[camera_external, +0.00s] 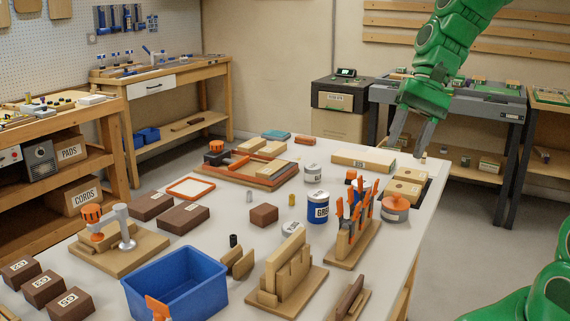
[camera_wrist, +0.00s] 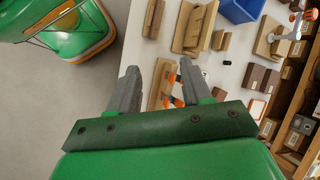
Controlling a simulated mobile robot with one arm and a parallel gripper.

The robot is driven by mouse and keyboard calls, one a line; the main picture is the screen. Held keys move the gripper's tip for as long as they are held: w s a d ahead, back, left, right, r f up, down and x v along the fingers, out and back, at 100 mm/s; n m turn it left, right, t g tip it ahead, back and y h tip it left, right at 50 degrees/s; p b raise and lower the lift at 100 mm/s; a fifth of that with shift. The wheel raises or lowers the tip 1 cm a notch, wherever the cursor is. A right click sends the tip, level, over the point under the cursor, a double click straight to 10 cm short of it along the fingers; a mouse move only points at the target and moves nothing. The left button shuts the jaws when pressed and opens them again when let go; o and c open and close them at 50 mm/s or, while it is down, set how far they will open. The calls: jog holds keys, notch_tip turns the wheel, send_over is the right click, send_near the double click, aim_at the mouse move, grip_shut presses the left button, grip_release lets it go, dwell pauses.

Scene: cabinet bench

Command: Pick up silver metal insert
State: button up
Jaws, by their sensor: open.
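A small grey-silver cylinder (camera_external: 249,196), which looks like the silver metal insert, stands upright on the white bench top (camera_external: 345,285) near its middle. It is left of the brown block (camera_external: 264,214). I cannot make it out in the wrist view. My gripper (camera_external: 407,148) is open and empty, high over the bench's far right edge, well apart from the cylinder. Its two grey fingers also show in the wrist view (camera_wrist: 159,67), spread apart with nothing held between them.
A brass cylinder (camera_external: 291,200) and a black one (camera_external: 233,240) stand nearby. A blue GREASE can (camera_external: 318,208) and a rack with orange-handled tools (camera_external: 353,232) stand toward the right. A blue bin (camera_external: 176,286) is at the front. Bare top surrounds the silver cylinder.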

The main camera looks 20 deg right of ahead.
jog(key=w+a+f+m+y, duration=0.25)
jog(key=w+a, duration=0.25)
jog(key=w, duration=0.3)
jog(key=w+a+f+m+t+y, duration=0.1)
jog(key=w+a+f+m+y, duration=0.15)
jog(key=w+a, duration=0.4)
jog(key=w+a+f+m+y, duration=0.1)
jog(key=w+a+f+m, duration=0.2)
jog(key=w, duration=0.7)
jog(key=m+t+y, duration=0.2)
jog(key=m+t, duration=0.2)
jog(key=m, duration=0.5)
send_near(249, 191)
jog(key=shift+x, duration=1.15)
jog(key=shift+w+f, duration=0.2)
jog(key=shift+f, duration=0.05)
jog(key=shift+x, duration=1.3)
jog(key=shift+t, duration=0.3)
jog(key=shift+s+x, duration=0.15)
jog(key=shift+x, duration=1.1)
jog(key=shift+s+x, duration=0.15)
jog(key=shift+x, duration=1.15)
jog(key=shift+c, duration=0.2)
